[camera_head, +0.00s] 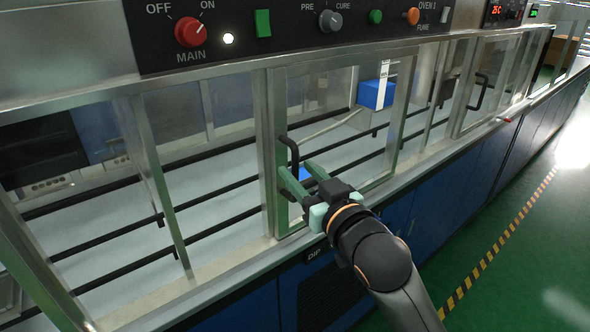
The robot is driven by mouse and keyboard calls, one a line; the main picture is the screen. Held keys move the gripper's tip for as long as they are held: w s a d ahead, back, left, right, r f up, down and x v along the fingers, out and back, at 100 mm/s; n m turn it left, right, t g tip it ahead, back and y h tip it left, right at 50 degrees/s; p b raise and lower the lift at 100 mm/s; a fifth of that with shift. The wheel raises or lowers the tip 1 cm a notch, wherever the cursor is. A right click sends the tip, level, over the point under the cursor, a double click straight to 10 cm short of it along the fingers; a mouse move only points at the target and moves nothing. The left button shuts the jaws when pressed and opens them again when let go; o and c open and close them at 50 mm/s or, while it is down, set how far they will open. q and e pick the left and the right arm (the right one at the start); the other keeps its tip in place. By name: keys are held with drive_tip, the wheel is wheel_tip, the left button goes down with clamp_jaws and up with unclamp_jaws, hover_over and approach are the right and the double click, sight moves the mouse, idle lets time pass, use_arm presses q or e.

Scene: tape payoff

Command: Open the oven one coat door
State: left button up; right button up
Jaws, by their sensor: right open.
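A framed glass door (345,125) stands in the cabinet front, below the control panel, and looks closed. Its black bar handle (291,150) is on the left side of its frame. My right gripper (298,168) is at this handle, its two pale green fingers open and pointing at the door frame. The handle's lower end is close to the fingers; I cannot tell whether they touch it. A second glass door with a black handle (480,92) is farther right. No readable label on either door names the one coat door. My left gripper is not in view.
The control panel (270,30) has a red MAIN knob (190,31), a grey knob (330,21) and an OVEN 1 label. Behind the glass are dark rails and a blue box (375,94). Green floor with a striped line (500,240) is free at right.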

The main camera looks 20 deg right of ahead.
drive_tip(key=shift+w+a, duration=0.15)
drive_tip(key=shift+w, duration=1.05)
drive_tip(key=shift+c, duration=0.2)
clamp_jaws()
idle(0.5)
